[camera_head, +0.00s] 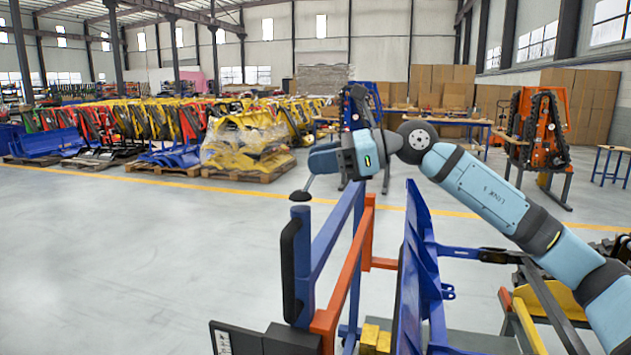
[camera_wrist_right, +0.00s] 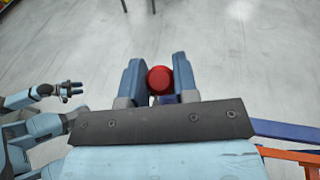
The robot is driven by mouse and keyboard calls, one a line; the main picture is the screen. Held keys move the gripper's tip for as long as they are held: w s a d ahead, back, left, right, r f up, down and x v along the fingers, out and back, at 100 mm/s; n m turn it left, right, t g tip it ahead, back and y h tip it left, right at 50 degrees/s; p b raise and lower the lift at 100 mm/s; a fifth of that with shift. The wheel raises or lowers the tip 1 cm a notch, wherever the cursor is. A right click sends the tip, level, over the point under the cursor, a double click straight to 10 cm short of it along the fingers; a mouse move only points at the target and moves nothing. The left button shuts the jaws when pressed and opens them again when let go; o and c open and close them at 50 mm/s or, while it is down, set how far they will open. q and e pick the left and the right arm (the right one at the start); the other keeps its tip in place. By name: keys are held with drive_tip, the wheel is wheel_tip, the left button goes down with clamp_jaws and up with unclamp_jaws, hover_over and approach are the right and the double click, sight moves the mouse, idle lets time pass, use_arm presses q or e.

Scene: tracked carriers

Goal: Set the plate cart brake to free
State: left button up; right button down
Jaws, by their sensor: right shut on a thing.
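The brake lever (camera_head: 307,184) is a thin grey rod rising from a dark round base on the blue and orange cart frame (camera_head: 324,238). It leans a little right in the head view. Its top is hidden by my right gripper (camera_head: 320,158). In the right wrist view, a red ball knob (camera_wrist_right: 159,79) sits between the two fingers of my right gripper (camera_wrist_right: 159,75), which is shut on it. My left gripper (camera_wrist_right: 72,90) shows at the left of the right wrist view, open and empty, away from the lever.
A dark blue plate-like part (camera_head: 414,262) stands right of the frame, under my right arm. A black pad (camera_head: 290,268) is on the frame's left side. The grey floor (camera_head: 130,260) on the left is clear. Yellow machines (camera_head: 245,145) on pallets stand farther back.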

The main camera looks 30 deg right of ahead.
use_arm(q)
drive_tip(key=shift+d+f+b, duration=0.1)
drive_tip(key=shift+d+b, duration=0.05)
drive_tip(key=shift+b, duration=0.25)
use_arm(e)
drive_tip(key=shift+s+d+t, duration=0.1)
drive_tip(key=shift+s+t, duration=0.05)
drive_tip(key=shift+t, duration=0.15)
use_arm(q)
drive_tip(key=shift+w+r, duration=0.1)
drive_tip(key=shift+r, duration=0.1)
use_arm(e)
drive_tip(key=c, duration=0.9)
unclamp_jaws()
use_arm(q)
drive_tip(key=shift+f, duration=0.1)
use_arm(e)
drive_tip(key=shift+d, duration=0.1)
